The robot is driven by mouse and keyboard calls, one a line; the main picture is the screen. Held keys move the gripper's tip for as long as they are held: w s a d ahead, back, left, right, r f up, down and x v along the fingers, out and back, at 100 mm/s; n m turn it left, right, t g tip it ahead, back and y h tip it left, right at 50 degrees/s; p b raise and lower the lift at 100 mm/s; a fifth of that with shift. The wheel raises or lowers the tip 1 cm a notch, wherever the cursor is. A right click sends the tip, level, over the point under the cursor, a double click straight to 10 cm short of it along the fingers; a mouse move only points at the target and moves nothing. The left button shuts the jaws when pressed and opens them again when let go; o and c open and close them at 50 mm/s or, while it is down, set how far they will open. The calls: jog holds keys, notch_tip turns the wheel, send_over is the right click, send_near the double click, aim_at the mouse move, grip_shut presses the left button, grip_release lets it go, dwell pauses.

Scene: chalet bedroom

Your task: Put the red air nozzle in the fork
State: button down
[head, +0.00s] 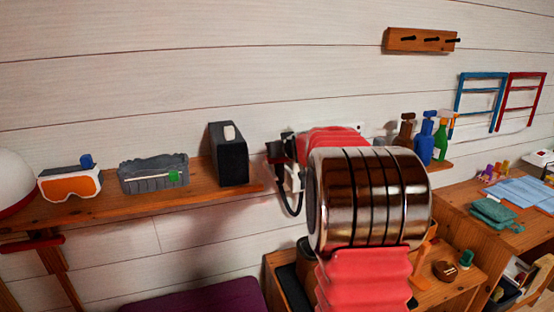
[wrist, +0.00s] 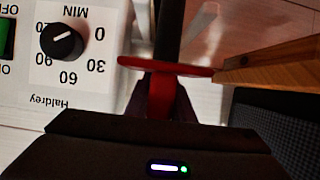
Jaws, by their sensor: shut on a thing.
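The red air nozzle (wrist: 160,92) is between the dark fingers of my gripper (wrist: 160,88) in the wrist view. My gripper is shut on it. A wide red flange (wrist: 165,67) crosses above the fingertips, and a dark rod or hose (wrist: 168,30) runs on beyond it. In the head view my red and chrome arm hides most of the gripper and nozzle. I cannot make out the fork clearly in either view.
A white timer panel (wrist: 75,75) with a black dial is left of the nozzle. Spray bottles (head: 425,143) stand on a small shelf at right.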

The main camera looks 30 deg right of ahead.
dwell(0.3)
jog(key=shift+f, duration=1.9)
jog(key=c, duration=1.5)
grip_release()
jog(key=shift+f, duration=0.1)
jog(key=shift+c, duration=0.2)
jog(key=shift+s+r, duration=0.3)
jog(key=shift+s, duration=0.15)
jog(key=v, duration=1.1)
jog(key=shift+a, duration=0.1)
